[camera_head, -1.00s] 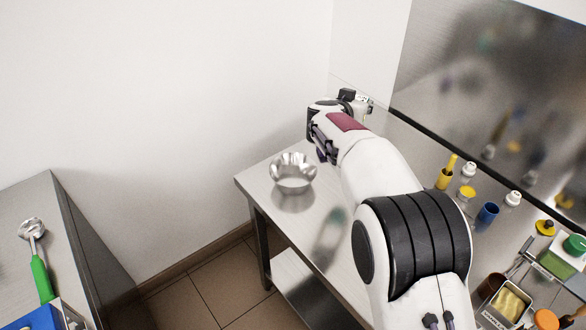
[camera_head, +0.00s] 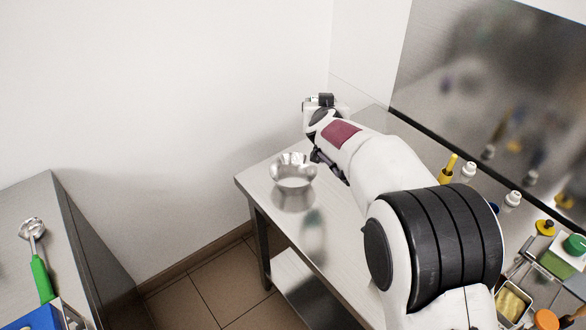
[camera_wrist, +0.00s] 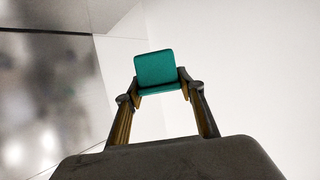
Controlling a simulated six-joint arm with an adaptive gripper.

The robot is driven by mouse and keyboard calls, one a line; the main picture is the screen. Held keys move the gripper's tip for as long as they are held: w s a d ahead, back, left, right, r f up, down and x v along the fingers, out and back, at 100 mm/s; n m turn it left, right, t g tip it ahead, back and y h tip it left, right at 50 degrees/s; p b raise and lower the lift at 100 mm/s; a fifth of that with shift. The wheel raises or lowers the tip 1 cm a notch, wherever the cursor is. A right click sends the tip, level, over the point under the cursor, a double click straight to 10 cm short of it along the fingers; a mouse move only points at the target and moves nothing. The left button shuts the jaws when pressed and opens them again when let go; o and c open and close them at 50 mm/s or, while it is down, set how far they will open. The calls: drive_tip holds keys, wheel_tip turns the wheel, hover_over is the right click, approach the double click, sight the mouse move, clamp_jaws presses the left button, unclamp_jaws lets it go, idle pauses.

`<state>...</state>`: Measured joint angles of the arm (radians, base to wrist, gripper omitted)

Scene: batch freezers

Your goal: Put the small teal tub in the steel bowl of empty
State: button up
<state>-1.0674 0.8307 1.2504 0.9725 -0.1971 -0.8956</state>
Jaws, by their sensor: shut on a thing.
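The small teal tub (camera_wrist: 156,68) is held between the two fingertips of my gripper (camera_wrist: 161,90) in the wrist view. My gripper is shut on it, with white wall and a grey surface behind. In the head view my gripper (camera_head: 318,160) is mostly hidden by my own arm, and the tub cannot be made out there. The steel bowl (camera_head: 293,173), fluted and shiny, stands upright on the steel table, just left of and below my gripper in the picture. The bowl's inside looks empty.
The steel table (camera_head: 335,215) is bare around the bowl, and its left edge is close to it. Bottles, including a yellow one (camera_head: 447,172), and containers stand at the right behind my arm. A separate counter (camera_head: 40,200) with a green-handled scoop (camera_head: 41,278) is at far left.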

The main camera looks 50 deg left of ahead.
drive_tip(key=shift+s+a+f+n+g+y, duration=0.1)
drive_tip(key=shift+s+f+n+g+y, duration=0.15)
drive_tip(key=shift+s, duration=0.35)
drive_tip(key=shift+s+f+n+g+y, duration=0.2)
drive_tip(key=shift+s+n+g, duration=0.15)
drive_tip(key=shift+s, duration=0.25)
drive_tip(key=s+d+f+n+g+y, duration=0.1)
drive_tip(key=s+d+f+n+g, duration=0.1)
drive_tip(key=s+f, duration=0.2)
drive_tip(key=shift+s, duration=0.85)
drive_tip(key=shift+f, duration=0.1)
wheel_tip(320, 180, down, 6)
idle(0.3)
drive_tip(key=shift+f, duration=0.1)
drive_tip(key=shift+f, duration=1.85)
drive_tip(key=shift+f, duration=0.45)
